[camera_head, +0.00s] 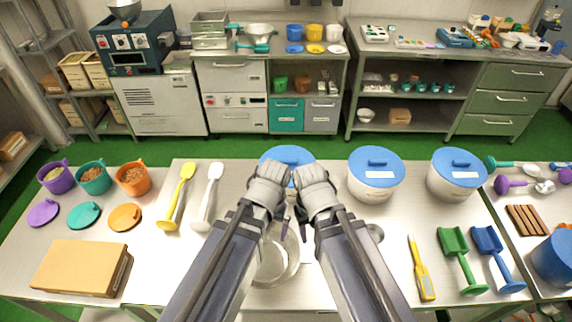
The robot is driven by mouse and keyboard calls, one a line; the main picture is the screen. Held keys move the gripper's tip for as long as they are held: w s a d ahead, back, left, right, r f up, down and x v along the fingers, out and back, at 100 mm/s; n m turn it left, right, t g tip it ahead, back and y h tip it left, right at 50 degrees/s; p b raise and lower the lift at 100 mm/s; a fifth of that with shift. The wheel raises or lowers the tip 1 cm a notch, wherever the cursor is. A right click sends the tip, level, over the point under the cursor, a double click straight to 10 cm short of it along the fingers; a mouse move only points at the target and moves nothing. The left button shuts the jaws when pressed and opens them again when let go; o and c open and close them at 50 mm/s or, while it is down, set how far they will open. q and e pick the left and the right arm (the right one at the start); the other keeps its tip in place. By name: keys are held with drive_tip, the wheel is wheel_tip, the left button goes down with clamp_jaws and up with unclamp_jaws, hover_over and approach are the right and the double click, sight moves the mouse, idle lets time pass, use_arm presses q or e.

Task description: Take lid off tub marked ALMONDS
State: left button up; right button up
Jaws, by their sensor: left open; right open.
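Three white tubs with blue lids stand in a row along the back of the table: a left tub whose lid (287,153) shows behind my grippers, a middle tub (376,187) and a right tub (456,185). The white labels are too small to read, so I cannot tell which says ALMONDS. My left gripper (270,184) and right gripper (313,182) are open, close together in front of the left tub, hiding most of it. Their fingers are largely hidden.
Yellow (177,197) and white (207,197) scoops, three coloured cups and a cardboard box (82,269) are to the left. A yellow thermometer-like tool (421,275), green (459,258) and blue (496,258) scoops lie right.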

use_arm(q)
wheel_tip(320, 180, up, 5)
drive_tip(key=n+h+p, duration=0.1)
drive_tip(key=n+p, duration=0.2)
drive_tip(key=p, duration=0.2)
hover_over(288, 159)
drive_tip(key=shift+w+f, duration=0.15)
drive_tip(key=shift+f+b, duration=1.35)
drive_tip(key=shift+b, duration=0.15)
use_arm(e)
drive_tip(key=shift+w+a+r, duration=0.1)
drive_tip(key=shift+a+r, duration=0.2)
drive_tip(key=shift+r, duration=0.25)
drive_tip(key=shift+a+r, duration=0.25)
drive_tip(key=shift+r, duration=0.25)
use_arm(q)
drive_tip(key=shift+f, duration=0.1)
use_arm(e)
drive_tip(key=shift+f, duration=0.1)
use_arm(q)
drive_tip(key=f+b, duration=0.5)
drive_tip(key=shift+s, duration=0.2)
use_arm(e)
wheel_tip(288, 159, down, 5)
drive_tip(key=shift+f, duration=0.1)
use_arm(q)
drive_tip(key=c, duration=1.1)
